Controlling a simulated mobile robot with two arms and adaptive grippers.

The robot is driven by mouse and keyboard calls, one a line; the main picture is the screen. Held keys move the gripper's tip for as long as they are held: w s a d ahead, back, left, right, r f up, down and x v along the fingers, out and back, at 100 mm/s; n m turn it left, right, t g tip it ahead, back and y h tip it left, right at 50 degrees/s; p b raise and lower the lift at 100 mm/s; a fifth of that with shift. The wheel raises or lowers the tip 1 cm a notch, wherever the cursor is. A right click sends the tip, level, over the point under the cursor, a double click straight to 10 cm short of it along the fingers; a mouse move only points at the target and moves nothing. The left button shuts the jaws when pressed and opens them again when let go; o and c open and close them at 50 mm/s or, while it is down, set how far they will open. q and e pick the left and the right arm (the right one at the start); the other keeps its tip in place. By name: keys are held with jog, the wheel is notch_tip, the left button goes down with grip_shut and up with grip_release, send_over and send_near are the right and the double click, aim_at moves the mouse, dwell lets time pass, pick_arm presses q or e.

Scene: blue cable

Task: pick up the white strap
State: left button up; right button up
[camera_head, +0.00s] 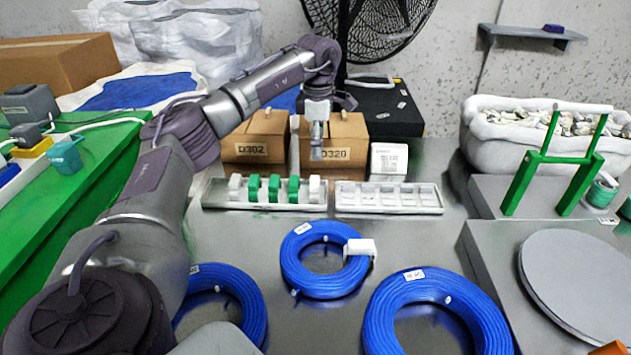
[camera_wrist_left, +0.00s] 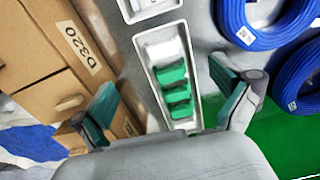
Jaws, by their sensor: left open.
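A white strap (camera_head: 314,189) sits at the right end of a row in the left tray (camera_head: 216,199). Another white strap (camera_head: 235,188) is at the row's left end, with green straps (camera_head: 275,188) between. In the left wrist view a white strap (camera_wrist_left: 166,50) lies at the upper end of the tray, beside the green straps (camera_wrist_left: 172,75). My left gripper (camera_head: 317,153) hangs above and behind the tray's right end, pointing down. In the left wrist view its fingers (camera_wrist_left: 165,88) are spread, empty, on either side of the tray. My right gripper is not in view.
An empty compartment tray (camera_head: 390,209) adjoins on the right. Blue cable coils (camera_head: 310,281) lie in front, one with a white piece (camera_head: 360,247) around it. Cardboard boxes (camera_head: 256,141) stand behind. A green frame (camera_head: 548,158) stands on the right.

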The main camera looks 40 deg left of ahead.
aim_at(314, 181)
pick_arm(q)
jog(key=f, duration=0.7)
jog(key=shift+s+d+f+b, duration=0.1)
jog(key=shift+s+f+b, duration=0.1)
jog(key=shift+b, duration=0.2)
jog(key=f, duration=0.5)
jog(key=shift+s+a+f+b, duration=0.2)
jog(key=shift+a+f+b, duration=0.1)
jog(key=shift+b, duration=0.05)
jog(key=c, duration=0.9)
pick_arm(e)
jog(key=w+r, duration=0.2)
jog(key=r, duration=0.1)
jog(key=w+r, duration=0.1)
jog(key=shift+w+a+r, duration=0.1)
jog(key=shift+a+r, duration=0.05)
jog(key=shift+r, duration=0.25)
